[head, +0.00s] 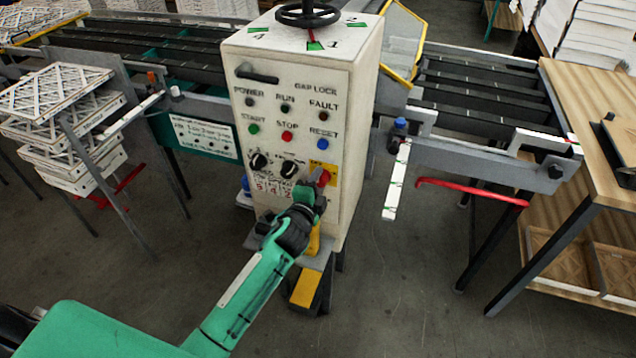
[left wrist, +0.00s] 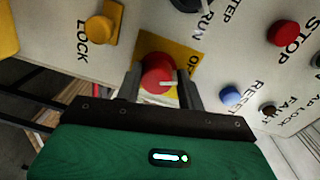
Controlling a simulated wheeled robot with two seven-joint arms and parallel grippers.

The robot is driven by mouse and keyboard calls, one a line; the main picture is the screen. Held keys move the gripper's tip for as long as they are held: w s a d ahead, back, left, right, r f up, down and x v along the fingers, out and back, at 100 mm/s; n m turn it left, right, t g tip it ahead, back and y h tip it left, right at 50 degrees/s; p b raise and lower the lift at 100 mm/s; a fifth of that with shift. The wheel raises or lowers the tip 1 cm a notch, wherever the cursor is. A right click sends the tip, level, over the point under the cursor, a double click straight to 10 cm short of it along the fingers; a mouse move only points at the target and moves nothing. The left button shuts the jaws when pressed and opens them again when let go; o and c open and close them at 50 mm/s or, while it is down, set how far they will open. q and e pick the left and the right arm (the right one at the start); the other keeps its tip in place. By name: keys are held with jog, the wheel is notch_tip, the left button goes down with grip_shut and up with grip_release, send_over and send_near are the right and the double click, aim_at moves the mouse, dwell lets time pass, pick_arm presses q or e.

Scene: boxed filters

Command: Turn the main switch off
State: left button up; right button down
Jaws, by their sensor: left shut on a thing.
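The main switch (head: 324,178) is a red knob on a yellow plate at the lower right of the white control cabinet (head: 350,120). My left gripper (head: 316,188) is shut on this knob, at the cabinet front. The plate's lettering is partly hidden by a finger. My right gripper is not in view.
Start, stop and reset buttons (head: 287,137) and two black selector knobs (head: 258,162) sit close by on the panel. A handwheel (head: 307,14) tops the cabinet. Conveyors flank it. A wooden table (head: 585,95) stands right; stacked filters (head: 60,115) stand left.

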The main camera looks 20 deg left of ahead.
pick_arm(q)
jog(key=shift+s+f, duration=0.1)
jog(key=shift+f, duration=0.4)
jog(key=o, duration=0.8)
jog(key=shift+o, duration=0.4)
jog(key=shift+r, duration=0.15)
jog(key=shift+r, duration=0.1)
jog(key=s+b, duration=0.3)
jog(key=s, duration=1)
jog(key=shift+s+a+r, duration=0.25)
jog(key=shift+s+r, duration=0.05)
jog(key=shift+r, duration=0.05)
